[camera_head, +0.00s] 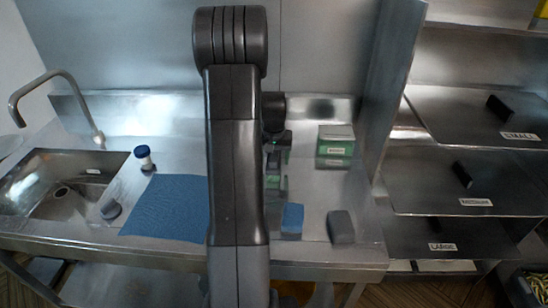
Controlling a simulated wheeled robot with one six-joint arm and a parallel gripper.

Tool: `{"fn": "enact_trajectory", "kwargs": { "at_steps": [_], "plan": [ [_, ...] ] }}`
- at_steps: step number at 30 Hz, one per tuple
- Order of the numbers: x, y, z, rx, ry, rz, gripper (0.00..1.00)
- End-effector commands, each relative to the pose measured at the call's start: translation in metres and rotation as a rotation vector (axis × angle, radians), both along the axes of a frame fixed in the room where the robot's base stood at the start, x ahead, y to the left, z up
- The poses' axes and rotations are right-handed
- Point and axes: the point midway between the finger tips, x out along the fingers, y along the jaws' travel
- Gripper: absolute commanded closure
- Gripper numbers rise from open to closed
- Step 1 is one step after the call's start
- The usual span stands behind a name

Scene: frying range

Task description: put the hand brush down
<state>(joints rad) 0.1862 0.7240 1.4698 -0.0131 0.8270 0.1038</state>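My gripper (277,150) shows just right of my own upright arm link, above the steel counter (315,190). It is small, dark and partly hidden by the arm, so I cannot tell whether its fingers are open or shut. Something greenish shows at and below it, and I cannot tell whether it is held or is a reflection. No hand brush can be made out clearly. A dark grey block (341,227) lies at the counter's front right, apart from the gripper; I cannot tell what it is.
A blue mat (165,208) lies left of my arm; a blue patch (292,217) shows right of it. A sink (60,185), a blue-capped white jar (144,157) and a dark round item (110,210) are left. A green box (336,145) and labelled shelves (430,180) are right.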

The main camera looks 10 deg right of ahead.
Motion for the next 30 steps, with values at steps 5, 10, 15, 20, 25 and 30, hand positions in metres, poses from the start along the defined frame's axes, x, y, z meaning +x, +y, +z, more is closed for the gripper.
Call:
{"fn": "enact_trajectory", "kwargs": {
  "at_steps": [5,10,15,20,25,30],
  "plan": [
    [0.0,0.0,0.0,0.0,0.0,0.0,0.35],
    [0.0,0.0,0.007,-0.001,-0.002,0.0,0.35],
    [-0.003,0.001,0.035,-0.001,-0.006,0.0,0.35],
    [-0.007,0.002,0.07,-0.001,-0.006,0.0,0.35],
    [-0.011,0.003,0.101,-0.001,-0.005,0.0,0.35],
    [-0.013,0.004,0.118,0.0,-0.001,0.0,0.35]
  ]
}}
